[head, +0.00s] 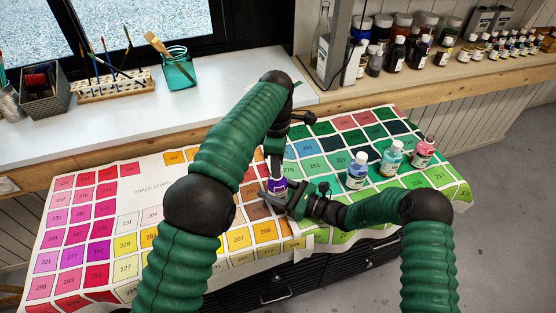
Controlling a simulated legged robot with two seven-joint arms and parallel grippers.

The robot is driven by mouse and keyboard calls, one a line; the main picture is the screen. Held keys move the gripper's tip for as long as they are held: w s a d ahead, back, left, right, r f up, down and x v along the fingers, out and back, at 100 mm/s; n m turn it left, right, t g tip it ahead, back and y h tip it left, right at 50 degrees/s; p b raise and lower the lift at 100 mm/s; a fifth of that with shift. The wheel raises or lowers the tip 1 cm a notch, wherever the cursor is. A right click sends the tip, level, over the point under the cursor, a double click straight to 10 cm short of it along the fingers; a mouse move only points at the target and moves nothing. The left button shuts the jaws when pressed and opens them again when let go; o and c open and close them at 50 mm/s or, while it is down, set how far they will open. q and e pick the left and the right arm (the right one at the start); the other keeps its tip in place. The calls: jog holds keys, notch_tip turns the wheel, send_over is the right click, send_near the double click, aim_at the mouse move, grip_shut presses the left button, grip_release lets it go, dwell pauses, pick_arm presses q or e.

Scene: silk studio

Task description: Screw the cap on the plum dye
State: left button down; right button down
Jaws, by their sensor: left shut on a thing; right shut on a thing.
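The plum dye (278,187) is a small bottle with a purple label, upright on the colour chart cloth near the middle of the head view. My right gripper (278,196) reaches it low from the right and is shut on the bottle. My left gripper (276,160) comes down from above, pointing down, and is shut on a small pale thing at the bottle's top, which looks like the cap (276,169). The fingers hide much of the cap, so I cannot tell whether it is seated on the neck.
Blue (357,172), teal (391,160) and red (424,152) dye bottles stand to the right on the chart cloth (130,195). A white counter (110,120) holds brushes and a teal jar (179,70). Shelved bottles are at back right. The cloth's left side is clear.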

pick_arm(q)
jog(key=shift+f, duration=0.65)
dwell(0.4)
